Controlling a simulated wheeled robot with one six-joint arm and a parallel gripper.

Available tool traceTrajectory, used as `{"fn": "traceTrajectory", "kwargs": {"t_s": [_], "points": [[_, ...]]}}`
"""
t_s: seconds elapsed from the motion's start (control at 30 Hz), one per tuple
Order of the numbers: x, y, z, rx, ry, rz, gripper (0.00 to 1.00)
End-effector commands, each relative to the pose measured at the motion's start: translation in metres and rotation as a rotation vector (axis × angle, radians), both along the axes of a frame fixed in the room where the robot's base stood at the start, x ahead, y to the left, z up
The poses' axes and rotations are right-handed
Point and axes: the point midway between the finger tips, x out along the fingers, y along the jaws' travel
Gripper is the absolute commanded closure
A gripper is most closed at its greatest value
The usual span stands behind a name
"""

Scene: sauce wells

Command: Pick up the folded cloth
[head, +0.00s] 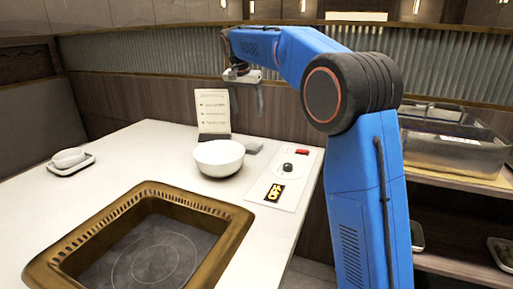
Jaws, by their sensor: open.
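My gripper (247,104) hangs above the far part of the table, its two fingers apart and pointing down, with nothing between them. A small flat grey item (254,147) lies on the table just right of the white bowl, partly hidden by it; it may be the folded cloth. A rounded white item (68,157) rests on a small dark-edged tray at the far left; it could be a rolled cloth or a small dish. I cannot tell for certain which is the folded cloth. My gripper is above the bowl area, well right of the white item.
A white bowl (219,158) stands before an upright menu card (213,112). A control panel (287,178) with a knob lies at the table's right edge. A brass-framed hotplate (222,208) fills the front. Shelves (450,178) with metal containers stand right.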

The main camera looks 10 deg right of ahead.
Motion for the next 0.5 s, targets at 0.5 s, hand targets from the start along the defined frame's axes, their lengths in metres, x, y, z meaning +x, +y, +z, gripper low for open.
{"fn": "traceTrajectory", "kwargs": {"t_s": [0.5], "points": [[0.020, -0.016, -0.084, -0.001, 0.003, 0.000, 0.30]]}}
